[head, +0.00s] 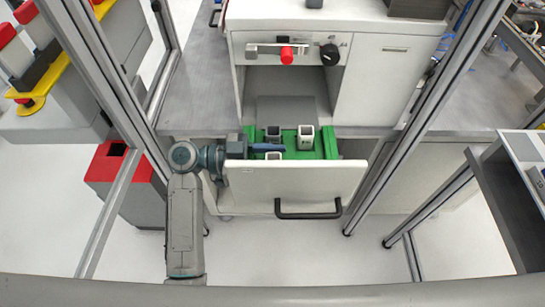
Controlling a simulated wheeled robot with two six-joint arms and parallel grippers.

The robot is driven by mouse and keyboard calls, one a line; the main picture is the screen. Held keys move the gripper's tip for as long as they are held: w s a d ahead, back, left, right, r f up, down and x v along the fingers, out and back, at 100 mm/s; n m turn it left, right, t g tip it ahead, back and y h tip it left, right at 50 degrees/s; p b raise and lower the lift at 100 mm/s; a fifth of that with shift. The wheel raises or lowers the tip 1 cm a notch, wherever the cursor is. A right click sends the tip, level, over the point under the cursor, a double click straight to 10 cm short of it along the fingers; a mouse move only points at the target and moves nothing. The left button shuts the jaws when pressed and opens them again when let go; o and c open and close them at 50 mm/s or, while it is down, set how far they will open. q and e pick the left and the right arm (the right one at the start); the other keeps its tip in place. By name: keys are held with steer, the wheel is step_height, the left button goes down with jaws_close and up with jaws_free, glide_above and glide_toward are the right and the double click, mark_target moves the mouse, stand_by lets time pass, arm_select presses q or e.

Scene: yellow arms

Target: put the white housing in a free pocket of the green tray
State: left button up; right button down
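The green tray (331,141) sits in a pulled-out drawer with a white front (296,185). A white housing (306,138) with a dark opening stands upright at the right of the tray. Another white housing (273,156) shows at the tray's front, partly hidden by the drawer front and my gripper. A darker housing-like part (273,132) stands behind it. My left gripper (268,147) reaches in from the left, low over the tray between these parts. Its finger gap is too small to make out, and I cannot tell whether it holds anything. My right gripper is out of view.
The drawer front with its black handle (308,214) stands between me and the tray. Above is a white machine with a red knob (287,55). Metal frame posts (410,120) stand on both sides. A red bin (110,163) is at left; a shelf (515,190) is at right.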

arm_select(q)
steer(key=shift+o, duration=1.1)
steer(key=shift+r, duration=0.2)
steer(key=shift+a+f, duration=0.2)
steer(key=shift+a, duration=0.1)
steer(key=a+b, duration=0.2)
steer(key=a, duration=0.3)
steer(key=shift+a+b, duration=0.35)
steer(key=shift+a+r, duration=0.1)
steer(key=shift+a, duration=0.5)
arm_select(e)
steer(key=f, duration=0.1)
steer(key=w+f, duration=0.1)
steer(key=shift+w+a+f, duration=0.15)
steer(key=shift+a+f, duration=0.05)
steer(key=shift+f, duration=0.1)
